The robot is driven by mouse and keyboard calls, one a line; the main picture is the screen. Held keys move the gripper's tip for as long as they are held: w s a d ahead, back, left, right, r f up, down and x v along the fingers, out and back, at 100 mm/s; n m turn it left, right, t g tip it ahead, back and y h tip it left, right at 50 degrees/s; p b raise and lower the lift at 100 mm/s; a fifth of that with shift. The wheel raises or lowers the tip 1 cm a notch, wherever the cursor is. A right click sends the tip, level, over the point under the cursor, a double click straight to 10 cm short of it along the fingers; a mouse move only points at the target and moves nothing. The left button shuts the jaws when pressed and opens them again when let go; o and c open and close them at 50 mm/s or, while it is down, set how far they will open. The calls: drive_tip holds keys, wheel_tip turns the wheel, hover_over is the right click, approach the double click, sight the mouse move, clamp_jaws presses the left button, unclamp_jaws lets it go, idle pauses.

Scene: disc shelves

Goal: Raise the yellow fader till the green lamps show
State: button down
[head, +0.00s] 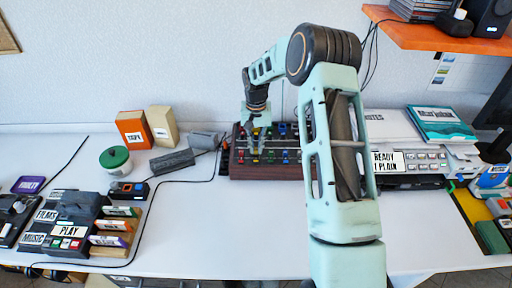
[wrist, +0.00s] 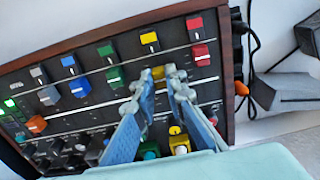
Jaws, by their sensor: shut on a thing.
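The mixing panel (wrist: 62,118) is a dark board with a wooden frame; in the head view its wooden front (head: 265,172) is at the back of the desk. My gripper (wrist: 162,74) is shut on a yellow fader cap (wrist: 158,72), which its fingertips partly hide. My gripper is also over the panel in the head view (head: 256,142). Another yellow block (wrist: 149,39) is above that cap in the same column. A few small lamps (wrist: 10,103) glow green at the panel's left edge in the wrist view.
Red (wrist: 201,53), green (wrist: 114,76) and blue (wrist: 80,88) caps flank the held one. Yellow (wrist: 180,145) and green knobs are close below my fingers. A grey block (head: 172,161) and cables are left of the panel.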

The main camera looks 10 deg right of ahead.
drive_tip(key=shift+w+d, duration=0.2)
drive_tip(key=shift+w, duration=0.85)
drive_tip(key=shift+s, duration=0.1)
drive_tip(key=c, duration=2)
unclamp_jaws()
drive_tip(key=shift+o, duration=0.2)
drive_tip(key=shift+r, duration=0.1)
wheel_tip(320, 180, up, 12)
